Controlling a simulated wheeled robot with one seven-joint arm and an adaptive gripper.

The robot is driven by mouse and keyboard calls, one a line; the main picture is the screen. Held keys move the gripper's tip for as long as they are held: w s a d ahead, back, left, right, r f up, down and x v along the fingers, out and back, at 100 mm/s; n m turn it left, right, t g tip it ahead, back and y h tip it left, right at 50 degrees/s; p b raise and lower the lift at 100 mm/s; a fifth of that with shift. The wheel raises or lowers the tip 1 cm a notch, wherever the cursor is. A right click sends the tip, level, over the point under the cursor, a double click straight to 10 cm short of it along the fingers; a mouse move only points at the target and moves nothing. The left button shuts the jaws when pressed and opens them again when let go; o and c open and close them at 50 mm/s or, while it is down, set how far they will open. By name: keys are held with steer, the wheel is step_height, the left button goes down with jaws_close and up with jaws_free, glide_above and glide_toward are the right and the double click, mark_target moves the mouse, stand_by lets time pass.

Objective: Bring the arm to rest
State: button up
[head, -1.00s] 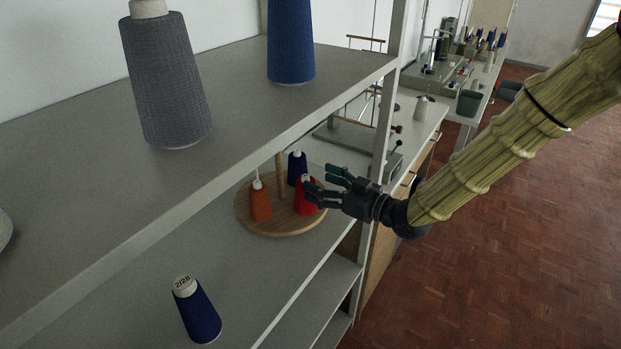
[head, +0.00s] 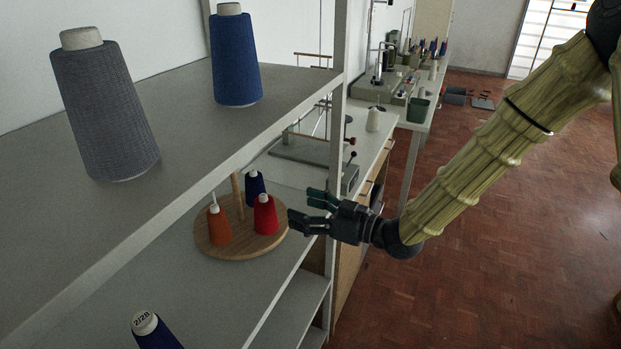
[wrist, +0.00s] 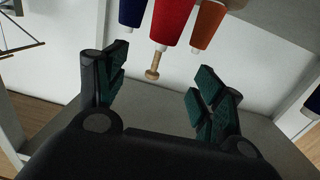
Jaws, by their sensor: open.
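My gripper (head: 312,212) is open and empty in the head view, at the front edge of the lower shelf by the shelf's upright post. It is just right of a round wooden board (head: 240,247) and apart from the red cone on it. In the wrist view my gripper's two fingers (wrist: 155,92) stand wide apart with nothing between them. My arm, in a ribbed yellow-green sleeve, runs from the gripper up to the top right of the head view.
The board carries a red cone (head: 265,215), an orange cone (head: 219,227) and a dark blue cone (head: 255,188). A cone marked 2/28 (head: 150,329) stands nearer. Grey (head: 108,110) and blue (head: 235,60) cones stand on the upper shelf. The brick floor (head: 500,250) at right is clear.

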steer(key=s+d+f+m+g+h, duration=0.1)
steer(key=s+d+f+m+h, duration=0.25)
steer(key=f, duration=0.65)
steer(key=s+d+f+m+h, duration=0.25)
steer(key=s+d+f, duration=0.2)
steer(key=f, duration=0.55)
steer(key=s+d+f+m+g+h, duration=0.1)
steer(key=s+d+f+m+h, duration=0.3)
steer(key=f, duration=0.6)
steer(key=s+d+f+m+g+h, duration=0.1)
steer(key=s+d+f+h, duration=0.1)
steer(key=s, duration=0.6)
steer(key=s+d+f+m+g+h, duration=0.1)
steer(key=s+d+f+g+h, duration=0.1)
steer(key=s+d+f, duration=0.3)
steer(key=s+d+f+m+g+h, duration=0.1)
steer(key=s+d+f+g, duration=0.1)
steer(key=s+d+f, duration=0.2)
steer(key=s+d, duration=0.3)
steer(key=s, duration=0.4)
steer(key=shift+s+d+h, duration=0.25)
steer(key=shift+s+h, duration=0.15)
